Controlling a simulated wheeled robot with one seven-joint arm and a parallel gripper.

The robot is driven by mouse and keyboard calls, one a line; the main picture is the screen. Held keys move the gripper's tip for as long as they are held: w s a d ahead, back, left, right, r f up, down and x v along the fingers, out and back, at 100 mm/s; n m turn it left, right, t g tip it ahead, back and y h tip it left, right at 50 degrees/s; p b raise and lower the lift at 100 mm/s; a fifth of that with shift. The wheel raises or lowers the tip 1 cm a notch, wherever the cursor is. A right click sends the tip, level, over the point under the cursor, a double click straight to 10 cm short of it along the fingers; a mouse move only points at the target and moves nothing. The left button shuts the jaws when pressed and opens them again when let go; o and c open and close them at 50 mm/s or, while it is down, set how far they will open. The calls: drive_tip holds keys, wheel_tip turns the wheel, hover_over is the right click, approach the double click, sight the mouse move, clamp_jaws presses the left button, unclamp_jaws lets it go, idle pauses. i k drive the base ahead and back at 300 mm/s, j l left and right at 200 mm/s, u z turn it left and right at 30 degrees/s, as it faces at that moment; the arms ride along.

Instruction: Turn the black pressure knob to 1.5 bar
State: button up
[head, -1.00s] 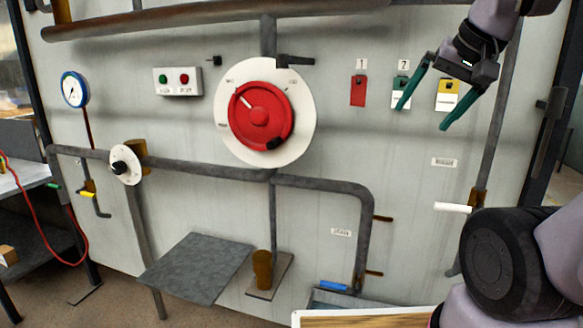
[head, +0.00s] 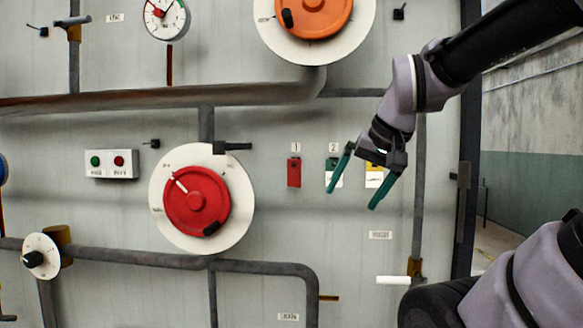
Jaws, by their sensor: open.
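A small black knob (head: 33,259) sits on a round white dial plate (head: 48,246) at the lower left of the head view, in front of a grey pipe. The marks on its plate are too small to read. My gripper (head: 352,200) is at the right of the view, in front of the panel by the coloured tags, with its two green fingers spread and nothing between them. It is far to the right of the black knob and not touching it. A blue-rimmed gauge (head: 2,169) is cut off at the left edge.
A red handwheel (head: 196,200) on a white disc and an orange one (head: 312,12) above it stand out from the panel. Grey pipes (head: 150,258) cross it.

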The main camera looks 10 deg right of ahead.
sight(33, 260)
drive_tip(key=u, duration=1.45)
drive_tip(key=i+j+u, duration=0.15)
drive_tip(key=i+j, duration=0.15)
drive_tip(key=i, duration=0.15)
drive_tip(key=i+j+u, duration=0.15)
drive_tip(key=i, duration=0.3)
